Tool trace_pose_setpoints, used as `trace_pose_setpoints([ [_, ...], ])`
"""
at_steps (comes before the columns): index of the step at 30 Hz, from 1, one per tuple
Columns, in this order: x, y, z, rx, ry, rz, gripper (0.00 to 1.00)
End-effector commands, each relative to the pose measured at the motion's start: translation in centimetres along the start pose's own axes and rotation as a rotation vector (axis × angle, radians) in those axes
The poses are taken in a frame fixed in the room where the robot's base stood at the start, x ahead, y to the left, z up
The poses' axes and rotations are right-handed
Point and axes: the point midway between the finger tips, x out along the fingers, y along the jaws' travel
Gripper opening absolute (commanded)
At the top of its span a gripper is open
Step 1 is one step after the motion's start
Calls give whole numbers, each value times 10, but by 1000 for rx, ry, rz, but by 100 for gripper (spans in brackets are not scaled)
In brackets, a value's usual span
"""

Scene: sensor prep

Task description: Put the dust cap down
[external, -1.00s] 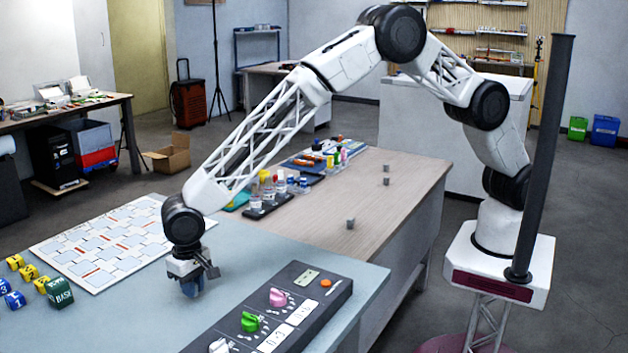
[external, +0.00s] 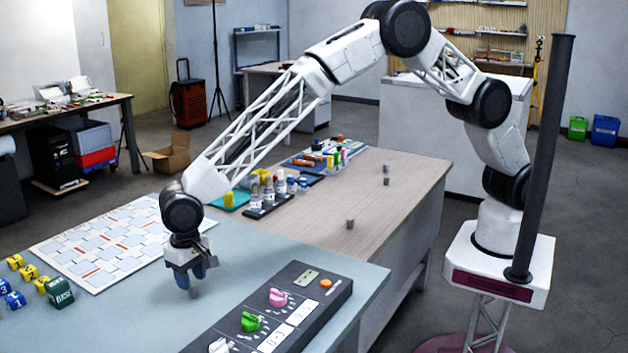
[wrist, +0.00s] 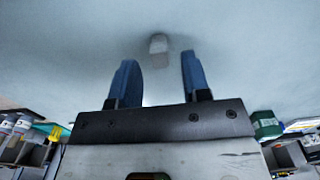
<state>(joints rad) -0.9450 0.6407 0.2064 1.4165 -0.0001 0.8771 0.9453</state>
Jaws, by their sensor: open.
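A small grey cap (wrist: 158,46), which looks like the dust cap, rests on the blue-grey table top (external: 330,262). In the wrist view it lies just beyond my fingertips, roughly between their lines. In the external view the cap (external: 194,292) shows just under my gripper (external: 197,276). My gripper's two blue fingers (wrist: 160,72) stand apart with nothing between them. Whether a fingertip still touches the cap is hard to tell.
A control panel with coloured knobs (external: 285,308) lies right of my gripper. A white patterned board (external: 95,248) and number blocks (external: 30,272) lie to the left. Small grey pieces (external: 350,224) and bottles (external: 280,183) stand on the wooden table. Table around the cap is clear.

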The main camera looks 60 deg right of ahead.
Motion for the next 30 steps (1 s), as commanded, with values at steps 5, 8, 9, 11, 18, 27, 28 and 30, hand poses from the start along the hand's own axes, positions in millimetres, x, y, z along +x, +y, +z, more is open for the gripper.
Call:
trace_pose_setpoints([
  [5,-29,0,0,0,1,-1,43],
  [8,-45,0,0,0,0,0,43],
  [9,-51,0,0,0,0,-1,43],
  [11,-60,0,0,0,0,-1,43],
  [18,-85,0,0,0,0,0,43],
  [27,-92,0,0,0,-1,1,43],
  [28,-92,0,0,0,-1,1,43],
  [30,-92,0,0,0,-1,1,43],
])
